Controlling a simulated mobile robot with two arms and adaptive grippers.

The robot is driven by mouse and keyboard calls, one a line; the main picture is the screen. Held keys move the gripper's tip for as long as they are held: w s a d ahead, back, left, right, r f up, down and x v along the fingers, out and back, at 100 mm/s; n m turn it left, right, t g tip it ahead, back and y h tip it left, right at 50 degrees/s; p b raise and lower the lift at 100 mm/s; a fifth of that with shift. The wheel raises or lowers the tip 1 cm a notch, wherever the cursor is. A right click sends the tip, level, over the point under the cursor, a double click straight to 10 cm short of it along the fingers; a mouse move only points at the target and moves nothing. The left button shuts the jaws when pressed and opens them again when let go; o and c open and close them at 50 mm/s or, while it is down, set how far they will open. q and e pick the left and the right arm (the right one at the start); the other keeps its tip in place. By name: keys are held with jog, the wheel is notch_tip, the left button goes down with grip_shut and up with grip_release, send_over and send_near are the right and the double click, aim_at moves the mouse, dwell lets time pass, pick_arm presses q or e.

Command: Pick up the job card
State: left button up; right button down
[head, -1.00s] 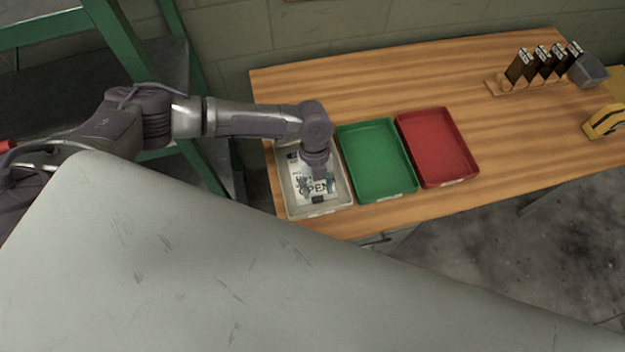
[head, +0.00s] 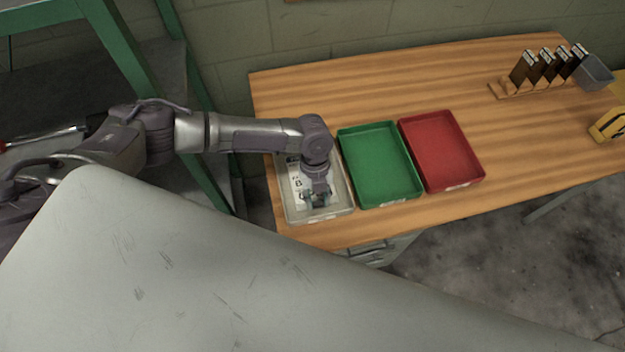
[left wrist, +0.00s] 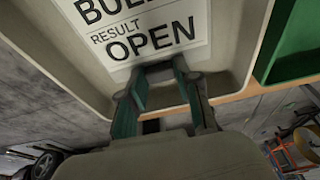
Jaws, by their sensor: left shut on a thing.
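The job card (head: 296,177) is a white sheet with black print, lying in the pale grey tray (head: 328,216) at the left end of the bench. In the left wrist view the card (left wrist: 150,22) shows the words "RESULT OPEN". My left gripper (head: 319,199) points down into the tray at the card's near edge and hides part of the card in the head view. In the left wrist view its two green fingertips (left wrist: 158,72) are at the card's lower edge, shut on it. My right gripper is in neither view.
A green tray (head: 381,201) stands right beside the grey tray, with a red tray (head: 442,150) beyond it; both are empty. A rack of dark upright holders (head: 540,72) and a grey bin (head: 595,74) are at the far right. The bench between is clear.

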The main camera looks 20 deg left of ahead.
pick_arm(q)
jog(key=shift+r+p, duration=3.4)
jog(key=shift+r, duration=0.65)
